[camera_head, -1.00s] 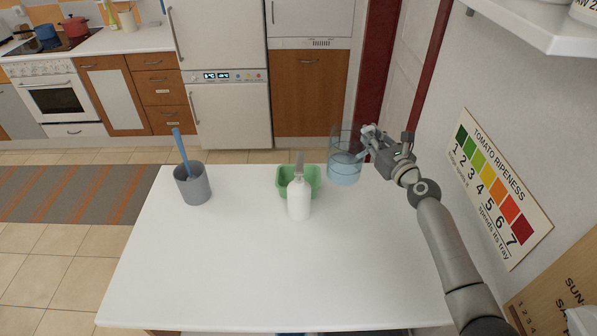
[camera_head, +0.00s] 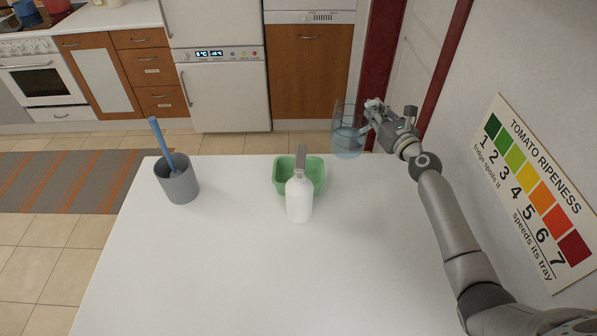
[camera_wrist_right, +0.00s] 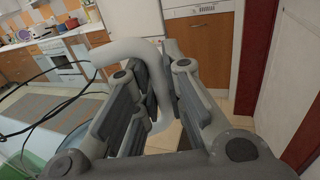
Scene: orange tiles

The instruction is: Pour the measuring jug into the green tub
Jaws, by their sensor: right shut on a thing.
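The measuring jug (camera_head: 347,143) is clear with bluish liquid low inside. It looks upright at the table's far edge, right of the tub and apart from it. My right gripper (camera_head: 374,114) is shut on the jug's handle, on the jug's right side. The pale curved handle (camera_wrist_right: 128,50) runs between the fingers (camera_wrist_right: 155,92) in the right wrist view. The green tub (camera_head: 284,182) stands on the table, partly hidden by a white pump bottle. A green piece, likely the tub, shows at the wrist view's lower left. My left gripper is out of view.
The white pump bottle (camera_head: 299,200) stands just in front of the tub. A grey cup (camera_head: 181,187) with a blue utensil is at the left of the white table (camera_head: 230,270). The table's front is clear. A wall with a ripeness chart (camera_head: 537,190) is at right.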

